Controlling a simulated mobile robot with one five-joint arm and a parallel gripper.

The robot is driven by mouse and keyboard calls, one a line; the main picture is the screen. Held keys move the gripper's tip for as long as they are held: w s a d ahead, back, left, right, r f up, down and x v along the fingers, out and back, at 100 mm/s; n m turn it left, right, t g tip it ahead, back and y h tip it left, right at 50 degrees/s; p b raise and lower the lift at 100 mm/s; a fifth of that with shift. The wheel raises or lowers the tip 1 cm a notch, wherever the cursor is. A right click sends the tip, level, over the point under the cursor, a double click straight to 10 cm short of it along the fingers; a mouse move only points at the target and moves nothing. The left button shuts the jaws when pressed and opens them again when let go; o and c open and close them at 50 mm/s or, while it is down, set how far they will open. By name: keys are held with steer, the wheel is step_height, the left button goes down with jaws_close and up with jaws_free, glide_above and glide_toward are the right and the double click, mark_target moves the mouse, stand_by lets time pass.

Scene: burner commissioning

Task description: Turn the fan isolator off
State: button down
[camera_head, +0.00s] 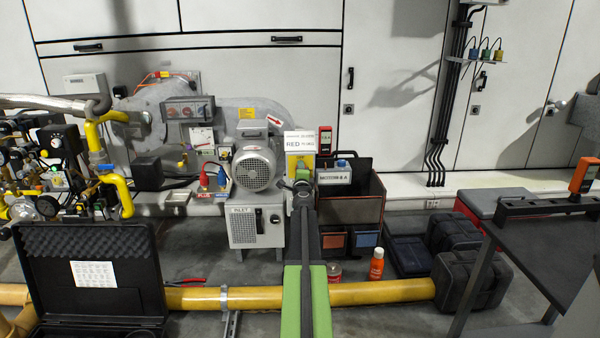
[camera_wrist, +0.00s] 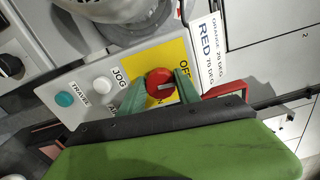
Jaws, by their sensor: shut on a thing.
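The fan isolator is a red rotary knob (camera_wrist: 159,80) on a yellow plate (camera_wrist: 172,48) in the wrist view. OFF is printed on the plate near the knob's upper right, and a partly hidden label, seemingly ON, is below it. A pale mark shows on the knob's face; I cannot tell which setting it points to. My gripper (camera_wrist: 158,88) has its green fingers on either side of the knob and is shut on it. In the head view my gripper (camera_head: 303,176) is in front of the yellow plate (camera_head: 293,160), and the knob is hidden there.
Left of the knob in the wrist view are a white JOG button (camera_wrist: 103,84) and a teal TRAVEL button (camera_wrist: 64,99). A white RED 70 DEG card (camera_wrist: 207,48) stands to the right. The fan motor (camera_head: 255,165) is left of my gripper, and an open tool bag (camera_head: 352,205) is right.

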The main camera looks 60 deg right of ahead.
steer(key=shift+w+a+n, duration=0.15)
steer(key=shift+n, duration=0.45)
steer(key=c, duration=1.1)
jaws_free()
steer(key=shift+o, duration=1.2)
steer(key=v, duration=1.7)
steer(key=shift+s, duration=0.25)
